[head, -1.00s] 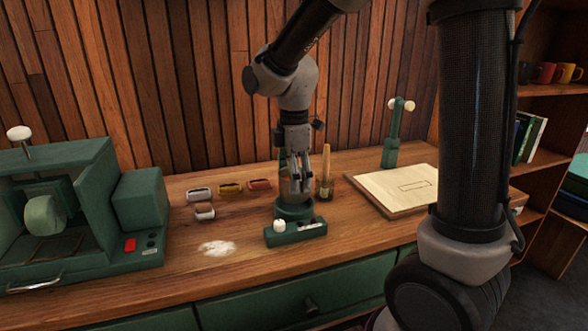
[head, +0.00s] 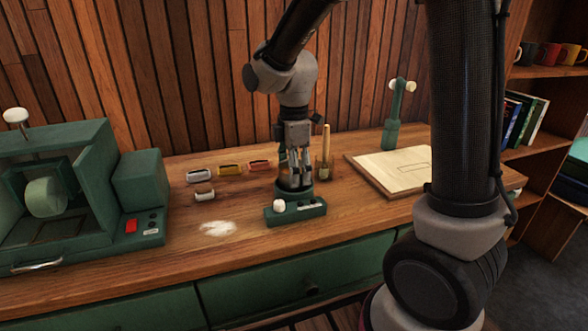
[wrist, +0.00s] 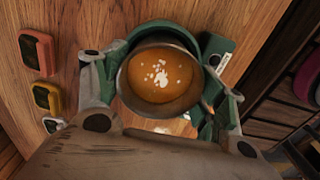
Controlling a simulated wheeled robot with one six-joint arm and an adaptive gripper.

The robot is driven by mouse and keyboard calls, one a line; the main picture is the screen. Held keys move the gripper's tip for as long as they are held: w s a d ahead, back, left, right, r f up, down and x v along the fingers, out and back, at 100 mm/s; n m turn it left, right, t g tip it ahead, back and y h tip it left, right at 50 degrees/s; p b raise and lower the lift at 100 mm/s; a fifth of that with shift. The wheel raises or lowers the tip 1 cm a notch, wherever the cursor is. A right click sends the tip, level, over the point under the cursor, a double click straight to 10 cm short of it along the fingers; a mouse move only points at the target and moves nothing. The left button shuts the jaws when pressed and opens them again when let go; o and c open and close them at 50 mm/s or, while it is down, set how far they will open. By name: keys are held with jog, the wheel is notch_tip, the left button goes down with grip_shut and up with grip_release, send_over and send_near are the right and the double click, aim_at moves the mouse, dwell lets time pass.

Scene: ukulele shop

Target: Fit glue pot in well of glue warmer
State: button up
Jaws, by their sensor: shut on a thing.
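The glue pot (wrist: 128,92) is a round metal pot of orange-brown glue with pale flecks on top. My gripper (head: 295,184) is shut on it, with a finger on each side in the wrist view (wrist: 168,98). The green glue warmer (head: 296,213) stands on the bench directly below, with a round ring and a front box bearing a white knob. Its green rim (wrist: 118,47) shows behind the pot in the wrist view. The fingers hide most of the pot in the head view. I cannot tell how deep the pot sits in the well.
A brush with a wooden handle (head: 326,143) stands close right of my gripper. Several small coloured blocks (head: 230,169) and white powder (head: 217,228) lie to the left. A green machine (head: 60,190) fills the far left. A pale board (head: 390,168) lies to the right.

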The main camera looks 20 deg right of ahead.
dwell(0.3)
jog(key=o, duration=1.3)
jog(key=shift+c, duration=0.2)
jog(key=shift+o, duration=0.6)
notch_tip(320, 180, up, 7)
